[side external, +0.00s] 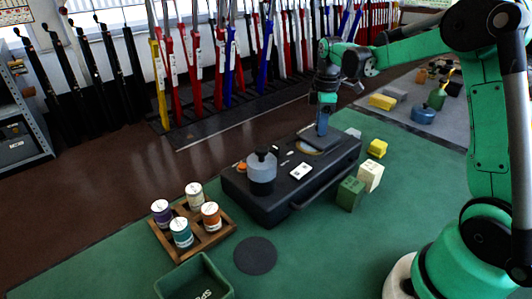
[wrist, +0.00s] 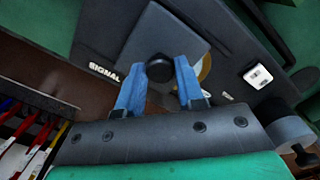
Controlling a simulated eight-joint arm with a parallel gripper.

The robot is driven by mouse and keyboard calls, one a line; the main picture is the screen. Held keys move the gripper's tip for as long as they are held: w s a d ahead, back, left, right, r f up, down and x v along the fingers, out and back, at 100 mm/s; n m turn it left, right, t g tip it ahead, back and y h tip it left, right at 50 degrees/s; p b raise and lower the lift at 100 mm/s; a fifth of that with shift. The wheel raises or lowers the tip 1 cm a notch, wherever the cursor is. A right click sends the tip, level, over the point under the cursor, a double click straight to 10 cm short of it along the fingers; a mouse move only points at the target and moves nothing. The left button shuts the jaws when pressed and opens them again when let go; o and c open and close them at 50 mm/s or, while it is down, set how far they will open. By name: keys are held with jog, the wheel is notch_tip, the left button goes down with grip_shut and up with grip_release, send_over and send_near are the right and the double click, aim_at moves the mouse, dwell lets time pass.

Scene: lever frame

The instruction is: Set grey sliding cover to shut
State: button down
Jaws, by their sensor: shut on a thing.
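The grey sliding cover (wrist: 143,38) is a flat dark grey plate on top of the black box (side external: 277,205). It has a round black knob (wrist: 159,68). My gripper (wrist: 160,74) has its two blue fingers on either side of this knob and is shut on it.
On the box top are a white switch plate (side external: 300,171) and a grey cylinder (side external: 262,172) with a black knob. Green (side external: 350,193), cream (side external: 370,176) and yellow (side external: 377,148) blocks stand right of the box. A wooden rack (side external: 205,240) of spools stands left.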

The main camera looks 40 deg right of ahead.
aim_at(310, 142)
jog(key=shift+a, duration=1.85)
jog(key=c, duration=0.5)
grip_release()
jog(key=shift+c, duration=0.2)
notch_tip(310, 142, up, 5)
jog(key=shift+r, duration=0.35)
